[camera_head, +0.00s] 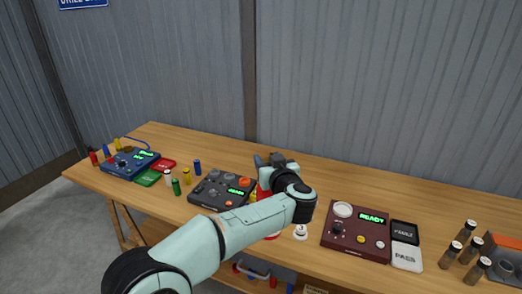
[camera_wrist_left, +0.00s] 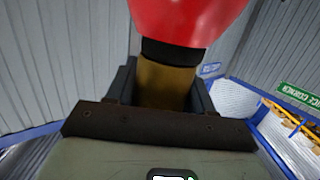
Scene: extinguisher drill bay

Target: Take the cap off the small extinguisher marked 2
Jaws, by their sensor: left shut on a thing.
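My left gripper (camera_head: 272,161) is over the middle of the bench, with my arm hiding much of what is below. In the left wrist view it is shut on a brass-coloured part (camera_wrist_left: 165,84). Above that part are a black band (camera_wrist_left: 172,54) and a smooth red body (camera_wrist_left: 190,18), which looks like a small extinguisher. A bit of red (camera_head: 264,178) shows beside the gripper in the head view. No number 2 is readable, and I cannot tell whether the brass-coloured part is the cap. My right gripper is not in view.
On the wooden bench (camera_head: 440,203), a white disc marked 3 (camera_head: 301,232) lies right of my arm. A maroon box reading READY (camera_head: 357,232), a dark box (camera_head: 222,190) and a blue box (camera_head: 130,163) stand around. Several brown bottles (camera_head: 454,251) are far right.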

